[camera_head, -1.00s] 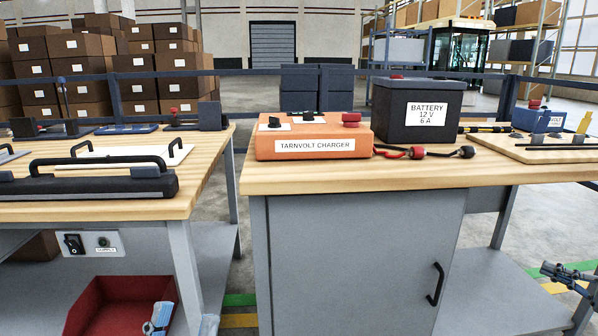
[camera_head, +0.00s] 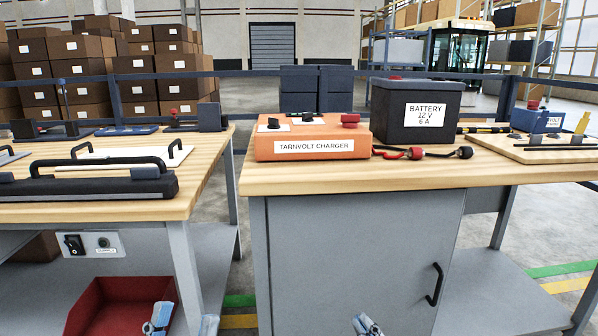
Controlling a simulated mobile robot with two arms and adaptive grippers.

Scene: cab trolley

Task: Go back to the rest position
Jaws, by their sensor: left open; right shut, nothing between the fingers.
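My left gripper (camera_head: 158,317) shows at the bottom edge, in front of the red bin (camera_head: 105,300) under the left bench. It is open, with nothing seen in it. My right gripper (camera_head: 367,325) shows only in part at the bottom edge, low in front of the grey cabinet (camera_head: 350,255). It is shut and empty. Both grippers are well below the bench tops and apart from the things on them. Most of both arms is out of view.
On the right bench (camera_head: 300,182) stand an orange charger (camera_head: 300,138), a black battery (camera_head: 415,112) and a wooden board (camera_head: 540,150). Cables lie beside the charger. The left bench (camera_head: 200,170) holds a black-handled device (camera_head: 100,183). A narrow gap separates the benches.

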